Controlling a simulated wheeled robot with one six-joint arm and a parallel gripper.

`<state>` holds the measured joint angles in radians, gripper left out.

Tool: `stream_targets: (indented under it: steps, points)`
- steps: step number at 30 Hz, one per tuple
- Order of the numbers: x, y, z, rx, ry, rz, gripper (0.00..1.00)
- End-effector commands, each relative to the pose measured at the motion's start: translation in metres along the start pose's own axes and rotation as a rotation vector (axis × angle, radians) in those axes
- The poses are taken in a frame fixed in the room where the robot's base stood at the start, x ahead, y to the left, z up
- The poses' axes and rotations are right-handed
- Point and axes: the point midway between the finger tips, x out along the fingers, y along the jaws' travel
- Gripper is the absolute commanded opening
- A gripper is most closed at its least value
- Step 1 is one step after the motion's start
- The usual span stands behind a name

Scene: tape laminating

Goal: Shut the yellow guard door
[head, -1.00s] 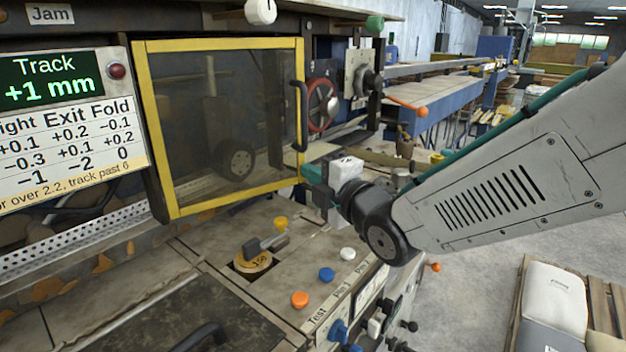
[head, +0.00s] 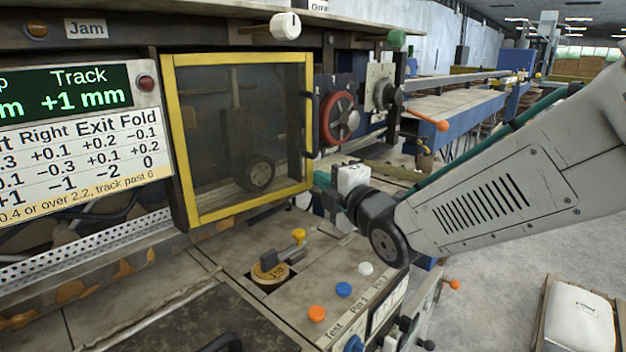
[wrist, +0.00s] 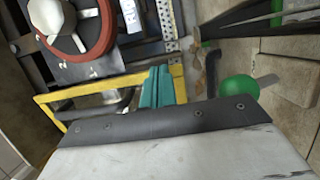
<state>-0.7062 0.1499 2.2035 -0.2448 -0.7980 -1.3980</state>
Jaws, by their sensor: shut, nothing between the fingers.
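The yellow guard door (head: 191,217) is a yellow frame around a dark see-through pane, on the machine front left of centre in the head view. Its black handle (head: 309,125) is on the right edge. I cannot tell exactly how large a gap is left behind it. My gripper (head: 322,181) is shut and empty at the door's lower right corner, and appears to be against or very close to the frame. In the wrist view the teal fingertips (wrist: 161,86) overlap the yellow frame (wrist: 90,92); contact is not clear. The handle (wrist: 100,110) shows left of them.
A red-rimmed wheel (head: 340,118) and an orange-tipped lever (head: 440,125) are right of the door. Below it, the console carries a yellow-knobbed selector (head: 275,266) and coloured buttons (head: 317,313). A green knob (wrist: 239,89) shows right of the fingers in the wrist view.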

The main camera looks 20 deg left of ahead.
Motion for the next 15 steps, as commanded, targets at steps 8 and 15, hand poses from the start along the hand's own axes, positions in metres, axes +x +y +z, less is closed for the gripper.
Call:
stream_targets:
  steps: [8, 15]
  points:
    - [-0.025, 0.001, 0.008, 0.0, 0.0, 0.0, 0.0]
    - [-0.078, 0.001, 0.014, 0.0, 0.005, 0.001, 0.0]
